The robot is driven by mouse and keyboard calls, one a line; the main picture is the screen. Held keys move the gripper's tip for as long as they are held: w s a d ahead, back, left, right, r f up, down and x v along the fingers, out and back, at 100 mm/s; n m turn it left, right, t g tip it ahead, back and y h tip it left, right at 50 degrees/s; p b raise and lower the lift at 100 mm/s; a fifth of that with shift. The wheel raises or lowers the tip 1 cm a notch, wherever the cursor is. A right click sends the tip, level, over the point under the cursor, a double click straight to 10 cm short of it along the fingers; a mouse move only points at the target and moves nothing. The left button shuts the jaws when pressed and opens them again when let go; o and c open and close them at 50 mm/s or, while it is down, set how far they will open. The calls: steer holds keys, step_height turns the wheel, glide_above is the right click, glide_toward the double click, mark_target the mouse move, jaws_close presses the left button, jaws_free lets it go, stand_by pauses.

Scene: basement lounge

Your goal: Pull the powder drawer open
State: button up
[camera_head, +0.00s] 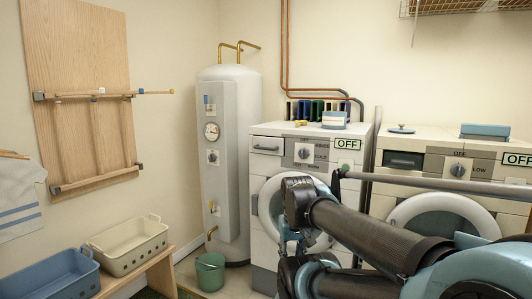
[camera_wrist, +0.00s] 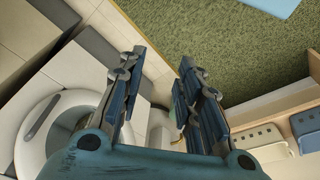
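The powder drawer (camera_head: 266,144) is at the upper left of the front of the left white washing machine (camera_head: 262,172). It has a grey bar handle (camera_head: 266,149) and looks shut. My gripper (camera_wrist: 163,58) is open in the wrist view, with its two fingers apart and nothing between them. It points down past the machine's front, and a round door (camera_wrist: 52,125) shows at its left. The drawer handle cannot be made out in the wrist view. In the head view my arm covers part of the round door, and the gripper is mostly hidden behind it.
A second machine (camera_head: 446,172) stands to the right. A grey water tank (camera_head: 226,150) is left of the left machine, with a green bucket (camera_head: 210,272) on the floor. Baskets (camera_head: 128,247) sit on a wooden bench (camera_head: 150,272). Green carpet (camera_wrist: 225,45) shows below my gripper.

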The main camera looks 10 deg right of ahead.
steer(key=w+d+r+n+t+h, duration=0.25)
steer(key=w+r, duration=0.55)
steer(key=w, duration=0.4)
steer(key=w+d+r+n+t+h, duration=0.1)
steer(key=w+r+n+h, duration=0.25)
steer(key=w+r, duration=0.6)
steer(key=n+t+h, duration=0.3)
steer(key=n+t, duration=0.1)
steer(key=t, duration=0.3)
glide_toward(265, 149)
steer(key=x, duration=1.1)
steer(key=shift+d, duration=0.1)
jaws_close()
